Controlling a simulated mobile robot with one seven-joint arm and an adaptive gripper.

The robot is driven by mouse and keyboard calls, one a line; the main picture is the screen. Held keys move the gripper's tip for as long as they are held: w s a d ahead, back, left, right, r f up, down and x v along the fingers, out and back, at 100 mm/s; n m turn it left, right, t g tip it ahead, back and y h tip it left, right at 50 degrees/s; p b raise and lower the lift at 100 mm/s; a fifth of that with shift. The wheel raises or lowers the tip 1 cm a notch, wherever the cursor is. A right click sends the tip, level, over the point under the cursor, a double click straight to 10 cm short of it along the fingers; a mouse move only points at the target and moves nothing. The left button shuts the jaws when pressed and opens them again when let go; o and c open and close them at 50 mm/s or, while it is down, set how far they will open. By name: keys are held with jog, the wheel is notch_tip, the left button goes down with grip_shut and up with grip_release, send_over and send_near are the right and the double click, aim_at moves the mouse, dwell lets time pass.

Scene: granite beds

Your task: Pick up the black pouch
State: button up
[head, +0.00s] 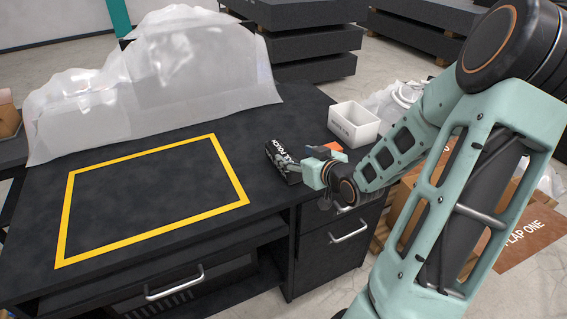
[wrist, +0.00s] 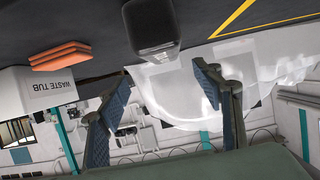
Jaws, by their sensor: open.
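The black pouch (head: 278,156) with white lettering is near the right front edge of the dark desk, just left of my gripper (head: 308,172). My gripper partly covers it in the head view. In the wrist view, which looks upside down, a dark block-like shape with rounded edges, apparently the pouch (wrist: 150,22), is at the top centre. My gripper's two fingers (wrist: 160,68) are spread apart below it in that picture, with nothing between them. The gripper looks close to the pouch, but I cannot tell whether they touch.
A flat orange item (head: 336,146) lies on the desk behind my gripper, beside a white waste tub (head: 354,124). A yellow-outlined rectangle (head: 152,233) marks clear desk at left. A translucent sheet-covered mass (head: 165,75) stands behind it. Drawers (head: 340,238) are below the desk edge.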

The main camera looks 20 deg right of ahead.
aim_at(283, 152)
jog(key=x, duration=0.1)
jog(key=b+x, duration=0.1)
jog(key=x, duration=0.2)
jog(key=shift+w+a+f+b, duration=0.15)
jog(key=shift+a+f+b, duration=0.25)
jog(key=shift+f, duration=0.1)
jog(key=shift+w, duration=0.3)
jog(key=shift+c, duration=0.2)
jog(key=c, duration=1.5)
